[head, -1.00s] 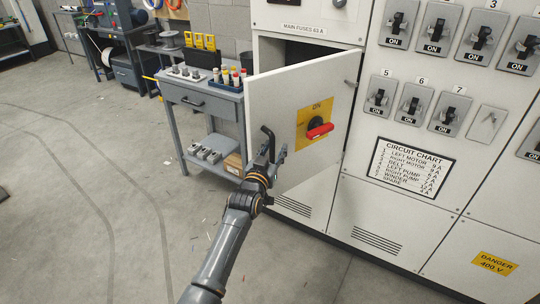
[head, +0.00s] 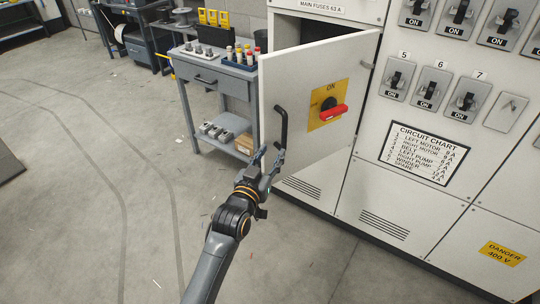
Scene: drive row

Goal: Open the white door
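The white door (head: 306,92) stands swung out from the white cabinet, with a dark opening (head: 300,32) showing above and behind it. It carries a black bar handle (head: 281,124) near its free left edge, and a red rotary switch (head: 334,111) on a yellow plate marked ON. My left gripper (head: 268,158) is just below the handle's lower end, in front of the door's lower left corner. Its fingers are apart with nothing seen between them. The handle looks clear of the fingers, though the gap in depth is hard to judge. My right gripper is out of view.
A grey workbench (head: 212,75) with small parts and a lower shelf stands close behind the door's free edge. The cabinet front (head: 390,215) with its switches fills the right. The grey floor (head: 110,190) at left is open.

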